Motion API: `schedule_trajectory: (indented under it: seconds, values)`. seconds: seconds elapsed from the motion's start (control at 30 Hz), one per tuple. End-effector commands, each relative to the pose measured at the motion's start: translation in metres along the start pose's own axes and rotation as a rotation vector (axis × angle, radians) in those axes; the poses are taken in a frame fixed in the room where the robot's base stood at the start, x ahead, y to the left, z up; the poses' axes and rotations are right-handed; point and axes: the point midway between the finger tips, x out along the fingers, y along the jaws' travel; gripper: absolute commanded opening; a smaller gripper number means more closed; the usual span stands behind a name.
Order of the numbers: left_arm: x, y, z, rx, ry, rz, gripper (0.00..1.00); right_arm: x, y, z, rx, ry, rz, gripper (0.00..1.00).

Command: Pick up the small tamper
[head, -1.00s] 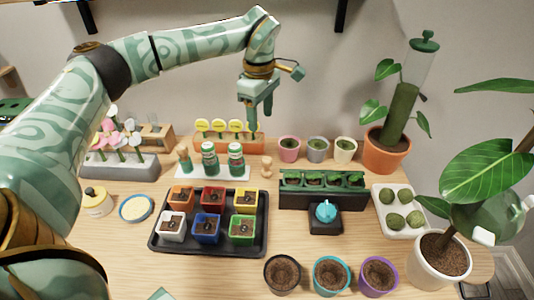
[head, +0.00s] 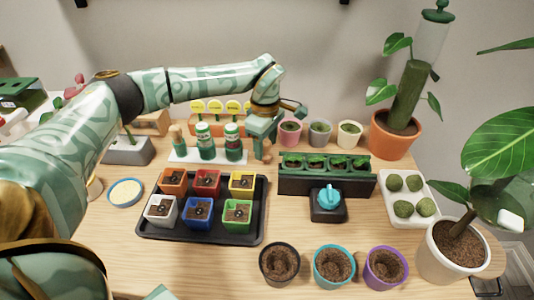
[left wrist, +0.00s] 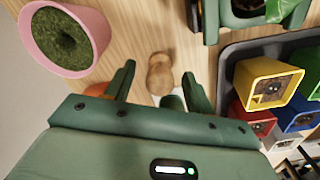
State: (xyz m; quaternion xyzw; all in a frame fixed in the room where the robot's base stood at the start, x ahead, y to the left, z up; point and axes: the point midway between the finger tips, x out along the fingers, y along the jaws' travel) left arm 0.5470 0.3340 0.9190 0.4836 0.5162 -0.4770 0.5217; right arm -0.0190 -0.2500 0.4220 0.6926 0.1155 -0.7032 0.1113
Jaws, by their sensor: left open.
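The small tamper, a light wooden peg with a rounded head (left wrist: 160,73), stands on the table in the left wrist view, between the fingertips of my left gripper and seemingly a little beyond them. In the head view my left gripper (head: 262,146) points down over it, behind the seedling tray, and largely hides it. The gripper is open, with a finger on each side of the tamper and gaps visible.
A pink pot (head: 290,133) stands close right of the gripper. A white rack with green-capped bottles (head: 205,142) is close left. The black tray (head: 152,235) of coloured pots lies in front, and a dark green planter (head: 325,187) to the right.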

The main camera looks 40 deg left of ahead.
Motion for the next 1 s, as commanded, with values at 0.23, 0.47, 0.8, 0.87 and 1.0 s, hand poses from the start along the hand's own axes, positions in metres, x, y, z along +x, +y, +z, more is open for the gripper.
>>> schedule_trajectory:
  seconds: [0.23,0.47,0.8,0.87,1.0]
  values:
    - [0.007,0.000,-0.001,-0.001,0.000,0.003,0.54,0.002,-0.001,0.000,0.000,-0.001,-0.002,0.36]
    - [0.007,0.000,-0.001,-0.001,0.000,0.002,0.05,0.002,0.000,0.001,-0.001,-0.002,0.000,0.36]
    - [0.002,0.000,-0.001,-0.001,0.000,0.003,0.05,0.000,0.004,0.001,-0.003,-0.002,0.004,0.36]
    - [-0.004,0.001,-0.001,-0.001,0.000,0.005,0.05,-0.003,0.004,0.001,-0.003,0.000,0.005,0.36]
    - [-0.027,0.001,-0.001,-0.001,0.000,0.007,0.05,-0.013,0.005,-0.003,-0.004,0.009,0.008,0.36]
